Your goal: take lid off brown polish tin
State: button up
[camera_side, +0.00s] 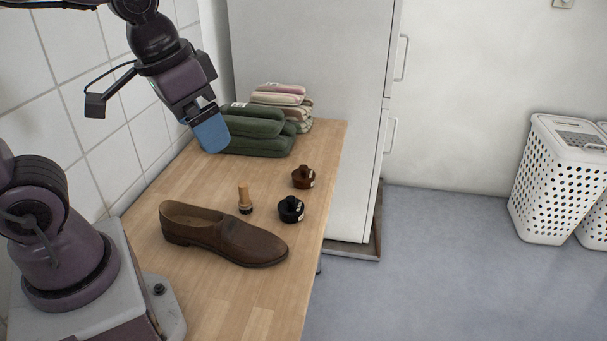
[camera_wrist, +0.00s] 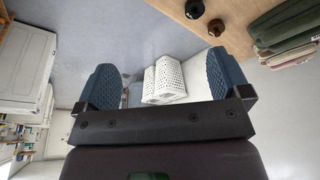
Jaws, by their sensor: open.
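The brown polish tin (camera_side: 303,177) stands on the wooden table near its right edge, with a knobbed lid on it. It also shows in the wrist view (camera_wrist: 216,27), near the top. A black tin (camera_side: 291,209) of the same shape stands just in front of it, and shows in the wrist view (camera_wrist: 194,9) too. My gripper (camera_side: 213,136) is above the table at the back left, near the folded towels, well apart from the tins. In the wrist view its two blue fingers (camera_wrist: 162,88) are wide apart with nothing between them.
A brown shoe (camera_side: 222,236) lies at the front of the table (camera_side: 220,315), with a small wooden-handled brush (camera_side: 245,199) behind it. Folded green towels (camera_side: 256,131) and striped towels (camera_side: 283,100) are stacked at the back. A white fridge-like cabinet (camera_side: 310,60) stands beyond. White baskets (camera_side: 560,175) stand on the floor.

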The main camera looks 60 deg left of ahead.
jog(key=w+a+f+n+g, duration=0.1)
jog(key=w+a+f, duration=0.2)
jog(key=w, duration=0.2)
jog(key=w+a+f+n+g, duration=0.1)
jog(key=w+a+f+n, duration=0.1)
jog(key=w+f, duration=0.25)
jog(key=n+t+y, duration=0.2)
jog(key=n+y, duration=0.1)
jog(key=n, duration=0.3)
send_near(303, 167)
jog(key=x, duration=1)
jog(key=shift+w+a+f, duration=0.1)
jog(key=shift+w+f, duration=0.05)
jog(key=shift+f, duration=0.05)
jog(key=shift+c, duration=0.4)
jog(key=c, duration=0.9)
